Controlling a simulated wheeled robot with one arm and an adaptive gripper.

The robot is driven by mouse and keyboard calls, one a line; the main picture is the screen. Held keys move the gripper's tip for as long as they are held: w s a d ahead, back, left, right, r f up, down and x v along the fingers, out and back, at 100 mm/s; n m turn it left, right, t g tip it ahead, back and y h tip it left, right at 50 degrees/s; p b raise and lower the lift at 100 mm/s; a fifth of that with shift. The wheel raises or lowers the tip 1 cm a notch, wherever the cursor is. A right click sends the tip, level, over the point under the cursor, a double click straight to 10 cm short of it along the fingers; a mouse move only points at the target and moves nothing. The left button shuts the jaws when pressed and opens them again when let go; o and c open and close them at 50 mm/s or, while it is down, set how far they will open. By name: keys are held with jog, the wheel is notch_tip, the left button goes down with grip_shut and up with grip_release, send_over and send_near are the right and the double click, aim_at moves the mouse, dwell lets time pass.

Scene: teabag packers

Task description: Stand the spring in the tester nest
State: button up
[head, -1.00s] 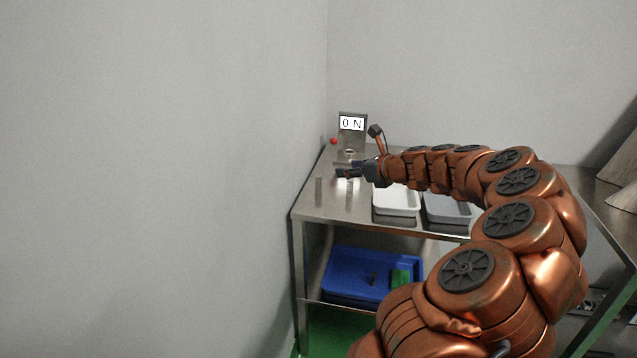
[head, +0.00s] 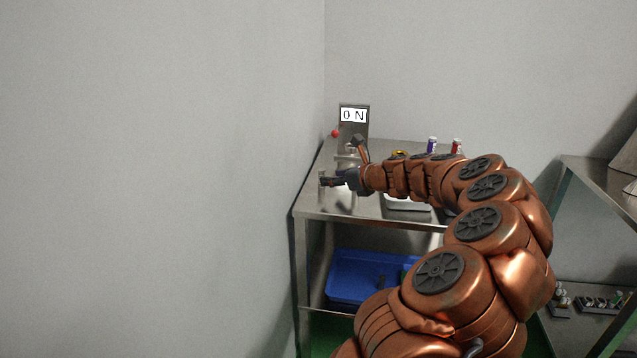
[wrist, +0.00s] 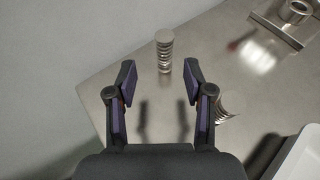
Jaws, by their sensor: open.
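A shiny coiled spring (wrist: 164,50) stands upright on the metal table. In the wrist view it is just beyond and between the fingertips of my gripper (wrist: 160,75), which is open and empty. A second, similar metal piece (wrist: 228,105) is partly hidden behind the right finger. The tester (head: 354,125) with its "0 N" display is at the back left of the table in the head view. Its round metal nest (wrist: 297,11) is at the top right of the wrist view and looks empty. In the head view my gripper (head: 326,182) is over the table's left side, hiding part of the spring.
A red knob (head: 335,133) is beside the tester. A white tray (head: 408,204) is to the right, partly behind my arm. Two small bottles (head: 432,145) (head: 457,146) stand at the back. A blue bin (head: 345,290) is on the lower shelf. A wall closes the left.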

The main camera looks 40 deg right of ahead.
aim_at(321, 187)
jog(key=shift+w+d+f, duration=0.3)
jog(key=shift+w+f, duration=0.1)
jog(key=shift+w, duration=0.35)
jog(key=shift+b+x, duration=0.8)
jog(key=shift+x, duration=1.65)
grip_shut()
